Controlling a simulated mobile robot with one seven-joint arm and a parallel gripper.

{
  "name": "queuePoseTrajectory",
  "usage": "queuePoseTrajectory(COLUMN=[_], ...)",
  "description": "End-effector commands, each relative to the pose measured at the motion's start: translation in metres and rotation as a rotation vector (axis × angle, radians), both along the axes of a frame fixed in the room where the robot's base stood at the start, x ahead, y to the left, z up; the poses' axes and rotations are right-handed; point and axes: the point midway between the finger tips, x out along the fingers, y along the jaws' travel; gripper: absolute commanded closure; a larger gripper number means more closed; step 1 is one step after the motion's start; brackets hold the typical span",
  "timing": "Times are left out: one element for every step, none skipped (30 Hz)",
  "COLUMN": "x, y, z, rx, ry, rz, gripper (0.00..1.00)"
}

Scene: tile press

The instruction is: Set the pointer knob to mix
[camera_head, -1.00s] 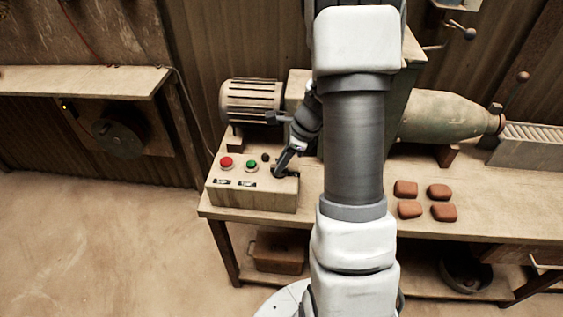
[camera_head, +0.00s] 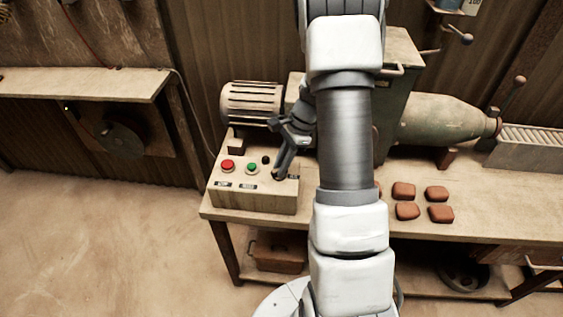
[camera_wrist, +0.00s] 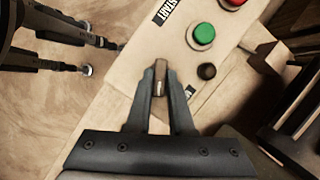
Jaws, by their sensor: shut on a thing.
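The pointer knob (camera_wrist: 159,78) is a small brown-grey piece on the sloped top of the control box (camera_head: 225,195). In the wrist view my gripper (camera_wrist: 159,88) is shut on the knob, with one finger on each side of it. In the head view my gripper (camera_head: 280,172) comes down onto the right part of the box and hides the knob. A dark label (camera_wrist: 190,92) lies beside the knob, partly covered by a finger. I cannot read which word the knob points to.
On the box are a red button (camera_head: 227,164), a green button (camera_head: 252,168) and a small dark knob (camera_head: 266,160). A motor (camera_head: 250,102) stands behind the box. Several red-brown tiles (camera_head: 407,210) lie to the right on the bench (camera_head: 470,222).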

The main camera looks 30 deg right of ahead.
Motion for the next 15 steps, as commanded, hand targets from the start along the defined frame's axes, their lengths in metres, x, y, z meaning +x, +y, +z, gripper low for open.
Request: queuePoseTrajectory(x=[0.0010, 0.0009, 0.0014, 0.0016, 0.0015, 0.0021, 0.0023, 0.0023, 0.0024, 0.0029, 0.0033, 0.0031, 0.0032, 0.0035, 0.0038], y=[0.0001, 0.0001, 0.0001, 0.0001, 0.0003, 0.0003, 0.0003, 0.0006, 0.0008, 0.0007, 0.0009, 0.0010, 0.0013, 0.0011, 0.0010], z=[0.0021, 0.0019, 0.0018, 0.0018, 0.0019, 0.0019, 0.0018, 0.0017, 0.0017, 0.0019, 0.0019, 0.0017, 0.0016, 0.0016, 0.0017], rx=[0.001, 0.001, 0.000, 0.000, 0.001, 0.001, 0.000, 0.001, 0.001, 0.000, 0.000, 0.001, 0.001, 0.001, 0.000], ry=[0.000, 0.000, 0.000, 0.000, 0.000, -0.001, 0.000, 0.000, 0.000, -0.001, -0.001, 0.000, 0.000, 0.000, 0.000], rz=[0.047, 0.075, 0.113, 0.142, 0.171, 0.209, 0.238, 0.266, 0.304, 0.333, 0.361, 0.400, 0.428, 0.457, 0.494], gripper=[1.00, 1.00, 1.00, 1.00, 1.00, 1.00, 1.00, 1.00, 1.00, 1.00, 1.00, 1.00, 1.00, 1.00, 1.00])
